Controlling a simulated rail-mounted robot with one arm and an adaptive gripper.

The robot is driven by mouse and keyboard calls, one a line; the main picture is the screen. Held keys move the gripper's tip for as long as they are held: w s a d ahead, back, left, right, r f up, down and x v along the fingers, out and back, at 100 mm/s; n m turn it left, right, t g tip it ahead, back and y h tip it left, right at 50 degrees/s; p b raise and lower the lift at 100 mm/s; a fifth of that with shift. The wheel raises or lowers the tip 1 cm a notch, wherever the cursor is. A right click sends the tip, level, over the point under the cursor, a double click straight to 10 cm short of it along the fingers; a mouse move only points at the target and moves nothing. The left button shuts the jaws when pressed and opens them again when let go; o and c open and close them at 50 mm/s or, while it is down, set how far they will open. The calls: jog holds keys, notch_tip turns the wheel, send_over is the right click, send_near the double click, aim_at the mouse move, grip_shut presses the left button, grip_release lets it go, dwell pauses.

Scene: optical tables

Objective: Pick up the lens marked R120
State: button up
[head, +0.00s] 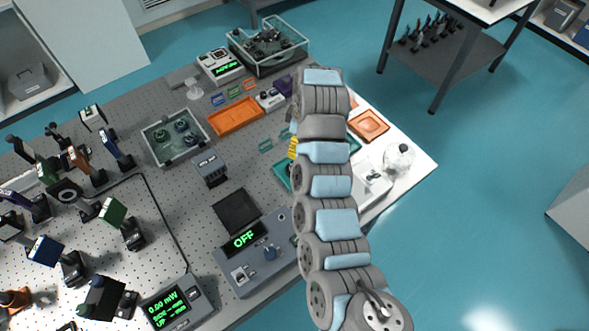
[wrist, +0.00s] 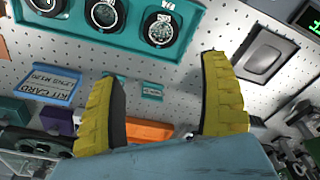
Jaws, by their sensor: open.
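In the wrist view a teal tray (wrist: 128,42) holds round lenses in dark mounts: a left one (wrist: 46,4) cut by the picture's edge, a middle one (wrist: 104,14) and a right one (wrist: 160,28). Their markings are too small to read, so I cannot tell which is R120. My gripper (wrist: 158,68) is open, with yellow fingers apart and nothing between them. The tray lies beyond the fingertips. In the head view my arm hides most of the teal tray (head: 283,176), and only a bit of a yellow finger (head: 293,147) shows.
A blue kit card (wrist: 50,85) and a small teal label (wrist: 152,90) lie on the perforated table. An orange tray (head: 236,117), a grey block (head: 210,168), a black pad (head: 237,212) and a clear bin (head: 160,150) stand left of my arm. A glass case (head: 292,55) stands behind.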

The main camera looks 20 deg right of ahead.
jog(key=f, duration=0.8)
jog(key=shift+w+a+f, duration=0.2)
jog(key=shift+w+a, duration=0.1)
jog(key=shift+a, duration=0.1)
jog(key=shift+s+f, duration=0.15)
jog(key=shift+f, duration=0.75)
jog(key=shift+s+f, duration=0.15)
jog(key=shift+f, duration=0.7)
jog(key=shift+w+f, duration=0.15)
jog(key=shift+f, duration=0.75)
jog(key=shift+c, duration=0.4)
jog(key=c, duration=1)
jog(key=shift+o, duration=0.2)
jog(key=shift+a+r, duration=0.1)
